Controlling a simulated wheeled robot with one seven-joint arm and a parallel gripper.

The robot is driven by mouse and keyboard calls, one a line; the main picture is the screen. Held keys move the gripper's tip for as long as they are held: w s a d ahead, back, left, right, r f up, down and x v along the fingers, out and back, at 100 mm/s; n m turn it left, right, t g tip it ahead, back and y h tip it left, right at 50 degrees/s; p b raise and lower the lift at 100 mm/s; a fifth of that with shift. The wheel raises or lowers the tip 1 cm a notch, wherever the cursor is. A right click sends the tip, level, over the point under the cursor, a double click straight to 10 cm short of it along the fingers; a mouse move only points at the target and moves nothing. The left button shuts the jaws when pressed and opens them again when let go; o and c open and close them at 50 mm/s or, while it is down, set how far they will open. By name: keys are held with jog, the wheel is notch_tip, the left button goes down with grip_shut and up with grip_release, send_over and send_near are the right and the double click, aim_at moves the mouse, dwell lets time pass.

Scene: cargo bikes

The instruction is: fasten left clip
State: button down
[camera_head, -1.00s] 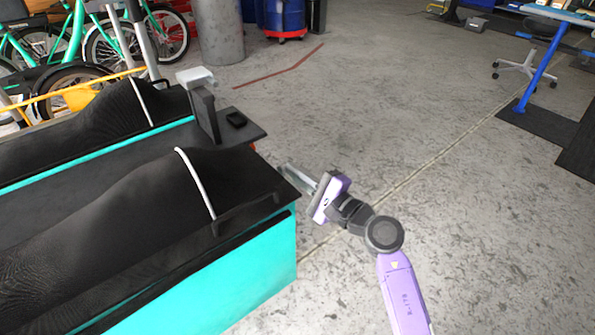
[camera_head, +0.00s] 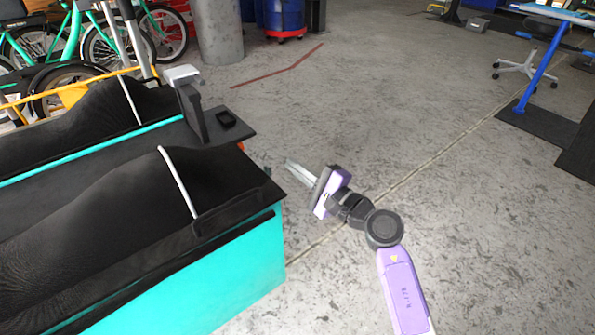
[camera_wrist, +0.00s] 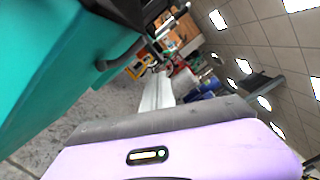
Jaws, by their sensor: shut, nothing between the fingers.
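My gripper (camera_head: 297,170) is shut and empty, held in the air to the right of the cargo box's near right corner in the head view. Its fingers (camera_wrist: 158,92) also show in the wrist view, pressed together. The cargo box (camera_head: 245,262) is turquoise with a black cover (camera_head: 115,205) over it. A white curved strap or rod (camera_head: 178,180) lies over the near part of the cover, and a second one (camera_head: 131,100) over the far part. I cannot make out the left clip for certain. In the wrist view the turquoise box wall (camera_wrist: 60,60) fills the upper left.
A black post with a grey top (camera_head: 190,100) and a small black tray (camera_head: 227,117) stand at the box's end. Green bicycles (camera_head: 75,35) are behind. Open concrete floor (camera_head: 400,110) lies right of the box, and a blue-legged table (camera_head: 545,65) is farther right.

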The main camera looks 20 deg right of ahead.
jog(key=p+v, duration=0.3)
jog(key=v, duration=0.7)
notch_tip(320, 180, up, 7)
jog(key=s+d+m+t+h, duration=0.15)
jog(key=m+t, duration=0.25)
jog(key=m, duration=0.9)
jog(key=s+r+m+t+h, duration=0.1)
jog(key=s+m+t+h, duration=0.15)
jog(key=s+m, duration=0.85)
jog(key=s+a+f+m+g+h, duration=0.1)
jog(key=s+f+m+g, duration=0.2)
jog(key=s+m, duration=0.65)
jog(key=s+a+f+m+g+h, duration=0.2)
jog(key=s+f+m+g, duration=0.1)
jog(key=s+m, duration=0.65)
jog(key=s+a+f+m+g+h, duration=0.1)
jog(key=s+f+m+g, duration=0.2)
jog(key=s+m, duration=0.65)
notch_tip(320, 180, up, 32)
jog(key=w+m+p, duration=0.1)
jog(key=p, duration=3.1)
jog(key=shift+r, duration=0.25)
jog(key=shift+w+t, duration=0.15)
jog(key=shift+t, duration=0.1)
